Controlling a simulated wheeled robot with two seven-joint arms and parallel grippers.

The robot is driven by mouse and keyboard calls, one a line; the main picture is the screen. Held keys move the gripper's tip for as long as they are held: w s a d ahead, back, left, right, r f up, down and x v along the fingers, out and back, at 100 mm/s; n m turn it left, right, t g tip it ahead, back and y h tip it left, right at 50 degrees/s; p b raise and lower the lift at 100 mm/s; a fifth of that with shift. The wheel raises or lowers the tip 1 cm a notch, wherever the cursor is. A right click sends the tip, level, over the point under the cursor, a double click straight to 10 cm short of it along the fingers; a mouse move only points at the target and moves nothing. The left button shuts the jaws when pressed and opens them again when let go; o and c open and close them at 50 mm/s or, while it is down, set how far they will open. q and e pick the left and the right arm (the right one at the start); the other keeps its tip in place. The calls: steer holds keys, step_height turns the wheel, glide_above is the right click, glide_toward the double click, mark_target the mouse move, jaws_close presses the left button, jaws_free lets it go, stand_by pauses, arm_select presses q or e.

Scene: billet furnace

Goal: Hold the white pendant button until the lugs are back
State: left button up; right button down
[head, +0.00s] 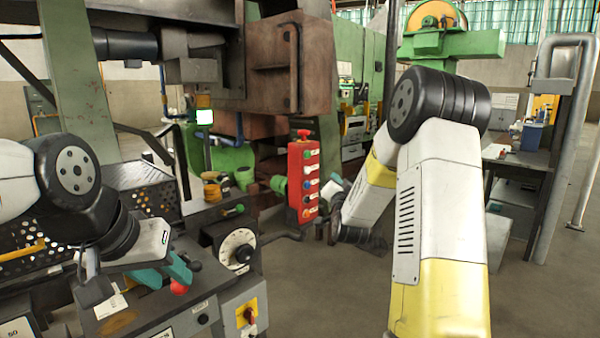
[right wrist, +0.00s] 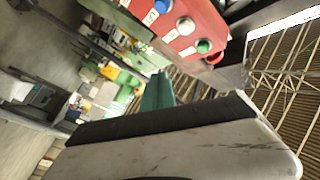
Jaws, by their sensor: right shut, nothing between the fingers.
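The red pendant box (head: 303,180) hangs upright in the middle of the head view, with a column of coloured buttons and a red mushroom knob on top. The white button (right wrist: 185,27) sits between a blue and a green button in the right wrist view. My right gripper (head: 332,188) is just right of the pendant, small and partly hidden by its own wrist. It is shut and empty. Its teal finger (right wrist: 157,92) shows apart from the white button in the picture. My left gripper (head: 166,275) is over the control console; its finger gap is unclear. I cannot make out the lugs.
The console (head: 180,310) with a dial (head: 237,250) and red knob stands at the lower left. A rusty machine housing (head: 288,65) hangs above the pendant.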

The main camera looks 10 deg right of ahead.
mark_target(307, 170)
steer(key=w+a, duration=0.4)
steer(key=w, duration=0.1)
steer(key=shift+w+a, duration=0.3)
steer(key=shift+w, duration=0.1)
steer(key=shift+w, duration=0.1)
stand_by(1.8)
steer(key=shift+w+a, duration=0.2)
steer(key=shift+a, duration=0.05)
